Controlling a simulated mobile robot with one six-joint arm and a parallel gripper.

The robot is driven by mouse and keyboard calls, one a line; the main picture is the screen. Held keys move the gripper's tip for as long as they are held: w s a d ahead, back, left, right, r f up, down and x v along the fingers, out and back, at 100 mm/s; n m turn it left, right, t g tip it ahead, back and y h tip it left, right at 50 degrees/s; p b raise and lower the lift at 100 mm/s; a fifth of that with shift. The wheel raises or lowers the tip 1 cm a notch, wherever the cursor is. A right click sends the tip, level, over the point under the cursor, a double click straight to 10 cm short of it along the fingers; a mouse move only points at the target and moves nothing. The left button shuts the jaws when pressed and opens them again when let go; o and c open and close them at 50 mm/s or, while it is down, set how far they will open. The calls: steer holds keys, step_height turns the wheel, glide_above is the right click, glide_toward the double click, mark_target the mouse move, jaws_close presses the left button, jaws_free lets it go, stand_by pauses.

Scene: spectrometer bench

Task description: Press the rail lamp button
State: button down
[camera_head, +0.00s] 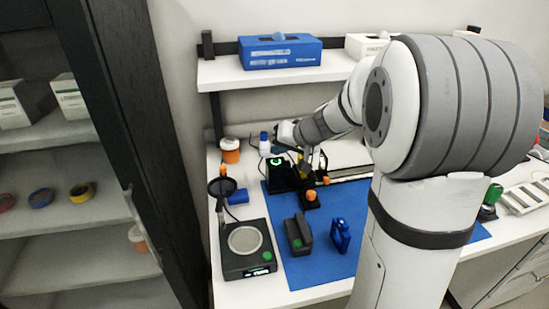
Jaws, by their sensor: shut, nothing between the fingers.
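A black box (280,176) stands at the back of the blue mat, with a lit green mark (277,162) on its top. I cannot tell for sure which part is the rail lamp button. My gripper (305,170) is small in the head view, shut and empty, pointing down just right of the black box and above a black piece with an orange knob (311,195). I cannot tell whether its tips touch anything.
A black scale-like device (246,264) stands front left, beside a dark block (298,236) and a blue item (341,235) on the blue mat (313,271). An orange jar (230,150) and a blue-capped bottle (264,144) stand behind. A shelf (222,76) hangs above.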

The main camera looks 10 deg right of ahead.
steer(key=shift+r, duration=0.1)
step_height(320, 180, up, 6)
steer(key=p, duration=0.2)
steer(key=shift+p, duration=0.4)
stand_by(0.4)
steer(key=s+f+n+g+h, duration=0.1)
steer(key=s+f+g+h, duration=0.1)
steer(key=s, duration=1.1)
steer(key=s+f+g+h, duration=0.2)
steer(key=s+h, duration=0.1)
steer(key=s, duration=1.1)
steer(key=shift+s+a+f+n+g, duration=0.15)
steer(key=shift+s+a+n+g, duration=0.15)
steer(key=shift+a+n, duration=0.1)
